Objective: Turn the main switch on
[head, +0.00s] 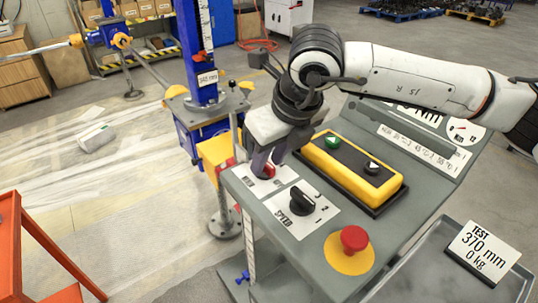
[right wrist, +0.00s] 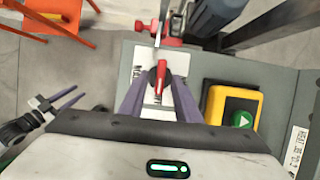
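The main switch is a red rotary handle on a white plate; in the head view the red handle (head: 269,171) is partly covered by my right gripper (head: 265,163). In the right wrist view the red handle (right wrist: 161,77) stands between the two purple fingers of my right gripper (right wrist: 160,82), roughly in line with them. The fingers are apart, with a gap visible beside the handle. The plate's lettering is too small to read. My left gripper (right wrist: 70,99) shows at the left of the right wrist view with its fingers apart and empty; it is not in the head view.
On the grey control panel are a black speed knob (head: 302,201), a red emergency button (head: 354,238) and a yellow push-button box (head: 351,171). A blue screw jack (head: 202,60) stands behind the panel. A test sign (head: 483,248) is at the lower right.

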